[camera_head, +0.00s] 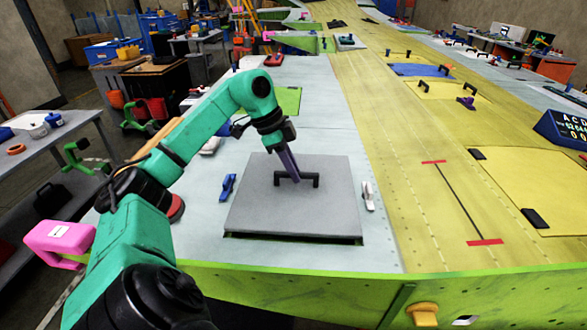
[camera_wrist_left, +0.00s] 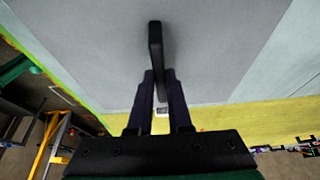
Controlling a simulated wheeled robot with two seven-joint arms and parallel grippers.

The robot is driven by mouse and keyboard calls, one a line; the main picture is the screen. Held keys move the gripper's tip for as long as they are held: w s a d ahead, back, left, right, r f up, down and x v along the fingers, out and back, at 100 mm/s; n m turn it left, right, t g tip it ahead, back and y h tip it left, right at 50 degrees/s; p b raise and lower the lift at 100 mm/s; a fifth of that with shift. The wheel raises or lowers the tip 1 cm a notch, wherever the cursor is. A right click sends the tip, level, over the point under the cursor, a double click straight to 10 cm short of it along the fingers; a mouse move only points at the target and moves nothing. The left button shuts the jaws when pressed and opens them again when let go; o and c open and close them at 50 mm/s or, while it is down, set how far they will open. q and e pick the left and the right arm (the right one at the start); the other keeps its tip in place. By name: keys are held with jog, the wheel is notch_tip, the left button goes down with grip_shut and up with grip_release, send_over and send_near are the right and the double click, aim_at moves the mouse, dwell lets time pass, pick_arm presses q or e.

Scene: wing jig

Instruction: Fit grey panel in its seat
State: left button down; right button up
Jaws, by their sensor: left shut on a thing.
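The grey panel (camera_head: 262,208) is a flat, nearly square plate with a black bar handle (camera_head: 312,181) at its middle. It lies over an opening in the pale wing skin. A dark gap and a green edge (camera_head: 290,239) show under its front side, so it looks slightly proud there; I cannot tell if it touches the seat. My left gripper (camera_head: 296,179) comes down from above, shut on the handle. In the left wrist view the fingers (camera_wrist_left: 160,88) close on the handle (camera_wrist_left: 155,42), with the panel (camera_wrist_left: 215,45) behind. My right gripper is not in view.
A blue clamp (camera_head: 227,187) lies left of the panel and a white one (camera_head: 368,196) right of it. A yellow wing section (camera_head: 440,190) with red marks and black handles is to the right.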

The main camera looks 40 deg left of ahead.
pick_arm(q)
jog(key=shift+f+b, duration=1.3)
jog(key=shift+f, duration=0.15)
jog(key=c, duration=0.8)
grip_release()
jog(key=shift+o, duration=0.2)
jog(key=p+v, duration=0.4)
jog(key=v, duration=1)
jog(key=shift+s+r, duration=0.2)
jog(key=shift+r, duration=0.05)
